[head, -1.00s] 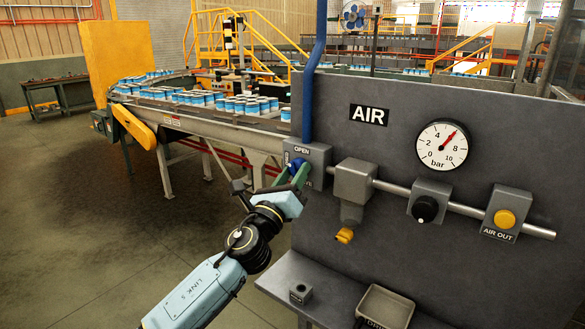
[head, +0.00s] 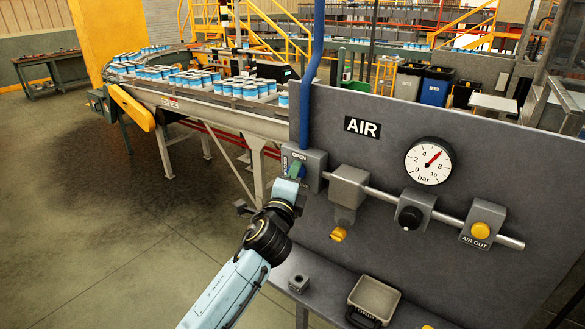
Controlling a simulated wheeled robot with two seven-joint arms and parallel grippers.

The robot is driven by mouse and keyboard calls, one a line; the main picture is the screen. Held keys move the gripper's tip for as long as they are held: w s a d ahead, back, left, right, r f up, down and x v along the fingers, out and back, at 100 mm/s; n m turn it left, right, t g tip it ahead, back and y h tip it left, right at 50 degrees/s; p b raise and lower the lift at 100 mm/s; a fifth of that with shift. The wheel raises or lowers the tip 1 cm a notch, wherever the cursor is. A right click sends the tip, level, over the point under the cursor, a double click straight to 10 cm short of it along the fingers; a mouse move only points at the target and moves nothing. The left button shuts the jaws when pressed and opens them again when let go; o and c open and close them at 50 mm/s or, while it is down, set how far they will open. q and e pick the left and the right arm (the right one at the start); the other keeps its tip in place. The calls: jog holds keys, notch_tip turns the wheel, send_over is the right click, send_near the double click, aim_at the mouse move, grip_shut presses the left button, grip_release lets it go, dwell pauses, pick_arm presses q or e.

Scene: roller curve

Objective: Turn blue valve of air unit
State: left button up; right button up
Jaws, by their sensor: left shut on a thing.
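The grey air unit panel (head: 400,165) stands at the right, marked AIR. Its blue valve (head: 301,172) is on a grey block (head: 314,162) at the panel's left end, below a blue hose. My left gripper (head: 295,172) is shut on the blue valve, coming from below left. The gripper hides most of the valve, so I cannot tell its exact angle. The word OPEN shows above the valve. The dial gauge (head: 428,161) has a red needle pointing up and right, between 4 and 8. My right gripper is not in view.
A yellow drain knob (head: 338,234), a black knob (head: 410,216) and a yellow AIR OUT button (head: 481,229) sit along the pipe to the right. A grey tray (head: 374,298) lies on the shelf below. A conveyor with cans (head: 220,85) runs behind. The floor at left is clear.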

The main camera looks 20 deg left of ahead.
pick_arm(q)
jog(key=shift+r+n+g+p, duration=0.15)
jog(key=shift+n+g+p, duration=0.35)
jog(key=shift+n+p, duration=0.7)
jog(key=o, duration=1)
jog(key=shift+s, duration=0.15)
jog(key=s, duration=0.8)
jog(key=s+b, duration=0.1)
jog(key=s, duration=0.4)
jog(key=shift+s+d, duration=0.1)
jog(key=shift+d, duration=0.2)
